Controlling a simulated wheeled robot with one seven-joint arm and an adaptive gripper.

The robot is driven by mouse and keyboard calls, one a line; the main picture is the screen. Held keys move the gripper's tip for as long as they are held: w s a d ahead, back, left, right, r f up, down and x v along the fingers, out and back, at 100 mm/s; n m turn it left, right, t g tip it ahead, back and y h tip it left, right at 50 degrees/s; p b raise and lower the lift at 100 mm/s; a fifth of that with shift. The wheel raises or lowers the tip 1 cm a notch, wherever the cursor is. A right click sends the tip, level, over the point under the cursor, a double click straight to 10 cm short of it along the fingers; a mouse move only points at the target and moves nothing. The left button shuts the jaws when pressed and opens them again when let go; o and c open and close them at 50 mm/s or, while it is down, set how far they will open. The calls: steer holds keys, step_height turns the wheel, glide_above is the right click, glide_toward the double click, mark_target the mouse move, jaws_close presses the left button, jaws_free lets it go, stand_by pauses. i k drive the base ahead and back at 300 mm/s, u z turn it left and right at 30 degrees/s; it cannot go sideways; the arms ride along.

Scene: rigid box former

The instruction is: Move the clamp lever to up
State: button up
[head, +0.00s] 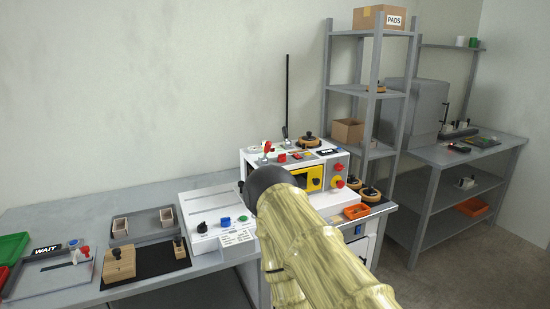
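No lever carries a readable clamp label, so I cannot tell which one is the clamp lever. A small red-tipped lever (267,147) stands upright on top of the white box machine (340,160). A tall thin black lever (286,95) rises nearly upright behind it. Another red-handled piece (86,250) sits on the grey fixture (40,275) at the left, by the WAIT sign. My yellow-sleeved arm reaches from the lower right to the machine's front, ending in a dark rounded link. My gripper's fingers are not visible; the arm hides part of the machine's front.
A grey tray (140,231) with two small boxes and a wooden block (119,264) stand on the left table. An orange bin (356,211) sits right of my arm. Grey shelving (376,120) and a second bench (450,155) stand at the right.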

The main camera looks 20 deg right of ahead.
mark_target(268, 143)
steer(key=u, duration=0.35)
steer(key=i, duration=1.55)
steer(key=z, duration=1.2)
steer(key=i, duration=0.6)
steer(key=z, duration=0.65)
